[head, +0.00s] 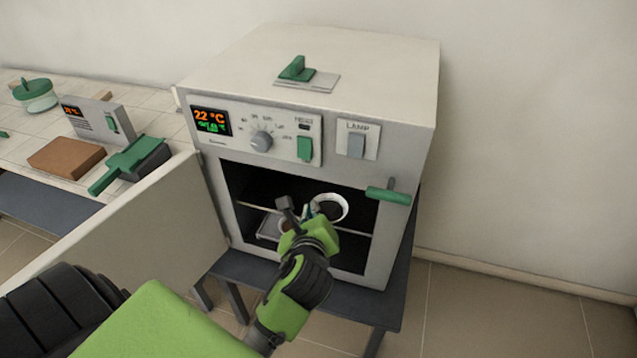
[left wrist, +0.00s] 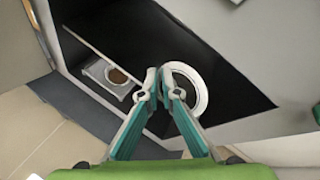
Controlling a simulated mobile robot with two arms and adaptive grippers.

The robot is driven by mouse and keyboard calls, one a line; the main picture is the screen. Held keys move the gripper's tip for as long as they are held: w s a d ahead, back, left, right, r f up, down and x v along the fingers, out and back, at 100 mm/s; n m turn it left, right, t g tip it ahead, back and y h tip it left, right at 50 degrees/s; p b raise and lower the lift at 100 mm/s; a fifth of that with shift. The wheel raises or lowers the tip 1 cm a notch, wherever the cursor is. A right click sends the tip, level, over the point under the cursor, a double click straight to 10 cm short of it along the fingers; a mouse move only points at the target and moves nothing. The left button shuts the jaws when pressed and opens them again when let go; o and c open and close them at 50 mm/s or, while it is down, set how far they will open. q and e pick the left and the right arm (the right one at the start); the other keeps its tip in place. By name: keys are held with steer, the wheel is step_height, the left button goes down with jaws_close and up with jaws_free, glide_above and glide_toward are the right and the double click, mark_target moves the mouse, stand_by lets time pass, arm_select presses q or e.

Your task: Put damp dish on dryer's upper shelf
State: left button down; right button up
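The dryer (head: 330,70) stands with its door (head: 140,225) open to the left. A white round dish (head: 343,207) with a dark inside is in the dryer's opening, near the shelf's front edge (head: 355,233). It also shows in the left wrist view (left wrist: 202,95). My left gripper (head: 305,211) reaches into the opening. Its teal fingers (left wrist: 160,82) are nearly together at the dish's left rim and appear closed on it. I cannot tell whether the dish touches the shelf. My right gripper is not in view.
Lower inside the dryer is a grey tray-like block (left wrist: 97,72) with a small brown-filled dish (left wrist: 118,76). A green handle (head: 388,195) sticks out at the front right. A bench at left holds a brown block (head: 66,158) and a green-topped jar (head: 36,95).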

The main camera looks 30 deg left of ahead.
arm_select(q)
glide_above(312, 200)
steer(key=s+d, duration=0.1)
steer(key=s, duration=0.1)
step_height(312, 200, down, 7)
steer(key=shift+r, duration=0.2)
steer(key=shift+w+a+f, duration=0.3)
steer(key=shift+w+f, duration=0.25)
steer(key=shift+w+a+f, duration=0.3)
steer(key=shift+w+f, duration=0.25)
steer(key=shift+s, duration=0.1)
steer(key=c, duration=2.3)
jaws_free()
steer(key=shift+r, duration=0.1)
